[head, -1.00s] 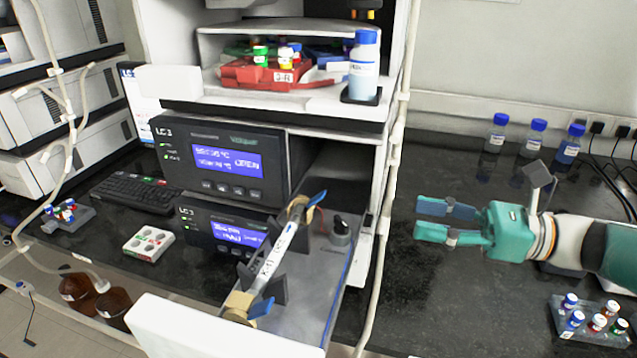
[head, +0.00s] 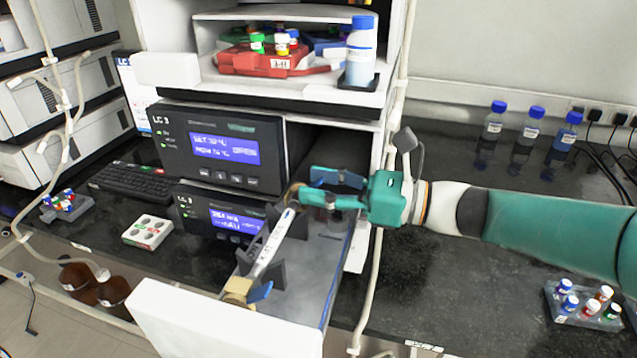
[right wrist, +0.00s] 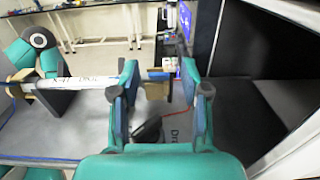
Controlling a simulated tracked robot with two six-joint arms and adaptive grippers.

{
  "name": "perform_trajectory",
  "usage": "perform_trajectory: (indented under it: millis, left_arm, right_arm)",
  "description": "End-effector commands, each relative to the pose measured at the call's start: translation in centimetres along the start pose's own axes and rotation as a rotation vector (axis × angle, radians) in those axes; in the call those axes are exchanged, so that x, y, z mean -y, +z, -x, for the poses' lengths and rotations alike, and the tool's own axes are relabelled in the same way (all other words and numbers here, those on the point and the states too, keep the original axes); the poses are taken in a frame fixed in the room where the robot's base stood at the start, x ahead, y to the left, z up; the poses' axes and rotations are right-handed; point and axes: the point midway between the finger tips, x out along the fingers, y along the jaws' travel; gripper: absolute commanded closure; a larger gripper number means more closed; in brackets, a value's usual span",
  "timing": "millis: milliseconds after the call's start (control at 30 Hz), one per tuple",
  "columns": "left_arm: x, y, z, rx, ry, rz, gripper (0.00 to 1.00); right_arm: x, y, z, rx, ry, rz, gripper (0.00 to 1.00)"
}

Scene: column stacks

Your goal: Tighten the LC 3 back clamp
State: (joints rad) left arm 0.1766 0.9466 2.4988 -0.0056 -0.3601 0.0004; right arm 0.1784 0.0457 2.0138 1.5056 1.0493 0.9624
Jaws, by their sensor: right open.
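The white column (head: 268,248) lies in the LC 3 pulled-out tray (head: 325,262), held in dark brackets. Its back clamp (head: 293,194) is a tan ring at the far end; its blue lever is mostly hidden by my fingers in the head view. The front clamp (head: 240,292) has a blue lever sticking out to the right. My right gripper (head: 307,188) is open at the back clamp, coming from the right. In the right wrist view, a tan and blue piece (right wrist: 156,88), seemingly the clamp, shows between the spread fingers. Contact cannot be told.
A white front panel (head: 225,325) closes the tray's near end. The LC 3 display unit (head: 220,150) stands left of my gripper. A dark upright part (right wrist: 148,130) with a red wire is just below the fingers. A vial rack (head: 583,305) sits right on the clear bench.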

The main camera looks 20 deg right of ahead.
Motion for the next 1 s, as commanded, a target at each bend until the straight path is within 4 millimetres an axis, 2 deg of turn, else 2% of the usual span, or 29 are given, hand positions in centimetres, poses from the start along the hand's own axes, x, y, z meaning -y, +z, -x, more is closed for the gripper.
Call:
perform_trajectory:
  millis: [367, 667, 1000]
  left_arm:
    - [0.0, 0.01, 0.01, 0.0, 0.0, 0.0, 0.56]
    - [0.0, 0.0, 0.01, 0.0, 0.0, 0.0, 0.56]
    - [-0.28, 0.01, 0.79, 0.0, 0.0, 0.0, 0.56]
  right_arm:
    - [0.02, -0.02, -0.62, 0.0, -0.002, -0.001, 0.54]
    - [0.01, -0.02, -0.58, 0.0, -0.002, -0.001, 1.0]
    - [0.03, 0.3, -0.65, -0.017, -0.001, -0.001, 1.0]
